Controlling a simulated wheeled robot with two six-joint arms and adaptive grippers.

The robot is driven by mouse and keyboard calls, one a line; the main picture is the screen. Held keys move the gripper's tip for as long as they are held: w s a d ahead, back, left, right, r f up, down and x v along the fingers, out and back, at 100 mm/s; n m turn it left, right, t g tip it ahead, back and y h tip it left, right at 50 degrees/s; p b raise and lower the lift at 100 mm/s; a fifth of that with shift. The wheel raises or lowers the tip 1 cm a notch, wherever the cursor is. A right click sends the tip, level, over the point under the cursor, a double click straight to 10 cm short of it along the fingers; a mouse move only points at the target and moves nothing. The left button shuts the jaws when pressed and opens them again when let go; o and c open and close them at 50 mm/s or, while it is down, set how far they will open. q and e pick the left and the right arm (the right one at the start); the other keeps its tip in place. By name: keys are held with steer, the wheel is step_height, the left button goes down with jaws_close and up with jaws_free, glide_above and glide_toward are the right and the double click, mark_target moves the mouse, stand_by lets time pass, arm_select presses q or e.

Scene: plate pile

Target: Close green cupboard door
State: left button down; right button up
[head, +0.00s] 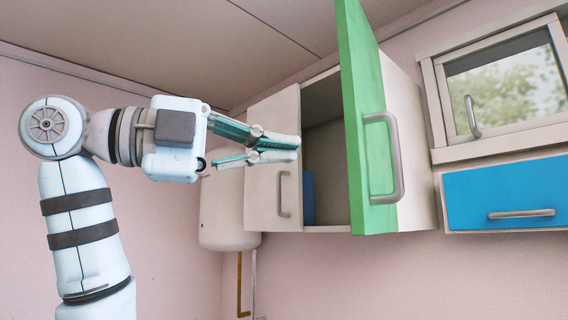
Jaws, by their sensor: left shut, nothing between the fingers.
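The green cupboard door (362,130) stands open in the head view, swung out toward me from a wall cupboard (408,150). Its grey handle (398,160) is on its right side as I see it. The dark inside of the cupboard shows to the left of the door. My left gripper (297,149) is shut and empty. Its fingertips point right, to the left of the green door, and appear in front of the cupboard's white door and opening. I cannot tell its exact depth from the door. My right gripper is not in view.
A closed white door (288,190) with a grey handle is left of the opening. A blue thing (309,197) stands inside. A white tank (225,215) with pipes hangs at the left. A window-like panel (502,90) and a blue drawer (505,190) are at the right.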

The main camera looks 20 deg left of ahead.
mark_target(357, 145)
arm_select(q)
steer(key=d, duration=0.1)
steer(key=w+d, duration=0.1)
steer(key=d, duration=0.3)
steer(key=shift+w+r+p, duration=0.4)
steer(key=w+a, duration=0.3)
steer(key=shift+w+a+f+p, duration=0.15)
steer(key=shift+f+p, duration=0.05)
steer(key=shift+p, duration=0.15)
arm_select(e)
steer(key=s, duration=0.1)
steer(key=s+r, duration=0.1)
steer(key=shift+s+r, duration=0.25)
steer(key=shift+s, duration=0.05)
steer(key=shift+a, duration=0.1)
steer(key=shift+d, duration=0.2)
